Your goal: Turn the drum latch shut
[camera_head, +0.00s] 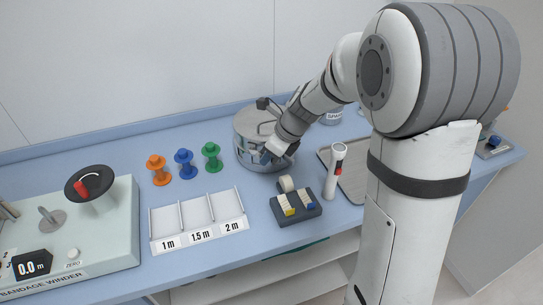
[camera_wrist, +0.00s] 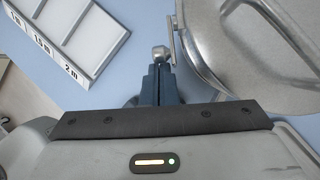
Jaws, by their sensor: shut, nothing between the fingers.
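The metal drum (camera_head: 243,128) stands near the back of the blue table, lid on. In the wrist view its round lid (camera_wrist: 240,60) fills the upper right. A small metal latch with a rounded knob (camera_wrist: 160,52) sits at the drum's left edge there. My gripper (camera_wrist: 160,72) is shut and empty, its dark blue fingertips right at the knob; I cannot tell whether they touch it. In the head view my gripper (camera_head: 264,157) is at the drum's front side, and my wrist hides part of the drum and the latch.
A bandage winder (camera_head: 100,245) stands at the left. Orange (camera_head: 158,172), blue (camera_head: 186,164) and green (camera_head: 212,156) spools stand left of the drum.

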